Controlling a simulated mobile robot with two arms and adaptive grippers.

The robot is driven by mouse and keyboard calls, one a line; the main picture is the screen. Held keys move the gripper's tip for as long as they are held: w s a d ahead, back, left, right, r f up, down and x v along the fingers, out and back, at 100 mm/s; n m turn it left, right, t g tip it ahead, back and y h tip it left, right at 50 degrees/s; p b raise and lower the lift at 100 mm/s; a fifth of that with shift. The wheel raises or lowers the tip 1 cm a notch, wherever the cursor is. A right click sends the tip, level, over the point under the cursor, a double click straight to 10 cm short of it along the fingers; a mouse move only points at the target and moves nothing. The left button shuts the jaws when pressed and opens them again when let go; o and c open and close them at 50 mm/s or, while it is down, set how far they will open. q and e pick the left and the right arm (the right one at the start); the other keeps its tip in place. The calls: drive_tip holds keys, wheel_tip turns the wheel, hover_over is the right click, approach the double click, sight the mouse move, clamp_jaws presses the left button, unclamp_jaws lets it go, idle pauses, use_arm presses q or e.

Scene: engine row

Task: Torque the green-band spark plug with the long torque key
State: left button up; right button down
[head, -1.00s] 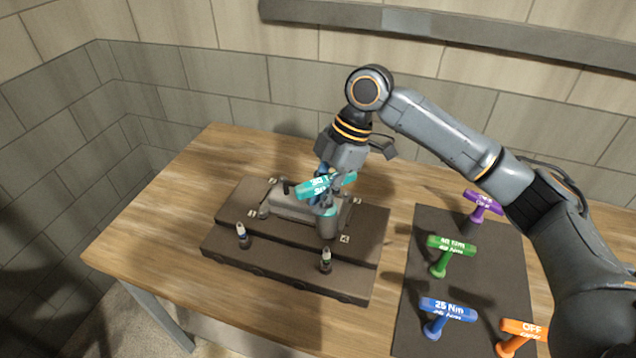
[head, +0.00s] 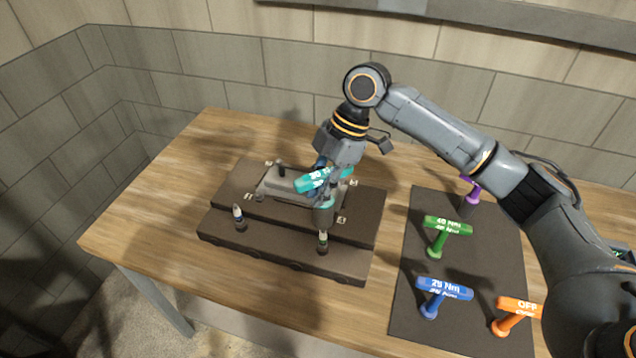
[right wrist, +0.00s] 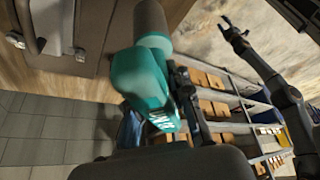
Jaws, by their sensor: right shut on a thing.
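My right gripper (head: 322,180) is shut on the handle of a teal torque key (head: 313,181), labelled in white lettering that I cannot fully read. The key's thick grey socket (head: 323,216) points down, just above the front-right spark plug (head: 323,240), which seems to have a green band. Whether they touch is unclear. In the right wrist view the teal handle (right wrist: 143,85) is close, with the grey socket (right wrist: 151,20) beyond it. A second spark plug (head: 238,217), with a bluish band, stands upright at the front left. My left gripper (right wrist: 233,28) looks open and empty in the right wrist view.
The plugs stand on a dark stepped engine block (head: 290,262) on a wooden table (head: 150,200). A dark mat (head: 405,300) at right holds a green key (head: 447,228), blue key (head: 442,290), orange key (head: 517,308) and purple key (head: 471,195). My right arm partly covers the purple key.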

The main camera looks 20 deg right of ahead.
sight(317, 221)
wheel_tip(317, 221, down, 9)
drive_tip(key=b, duration=0.3)
drive_tip(key=shift+r, duration=0.15)
idle(0.6)
drive_tip(key=shift+f, duration=0.25)
idle(0.6)
drive_tip(key=shift+s+a+p, duration=0.2)
drive_tip(key=shift+p, duration=0.45)
idle(0.9)
drive_tip(key=shift+w+d, duration=0.15)
drive_tip(key=shift+w, duration=0.05)
idle(0.4)
drive_tip(key=shift+p, duration=0.35)
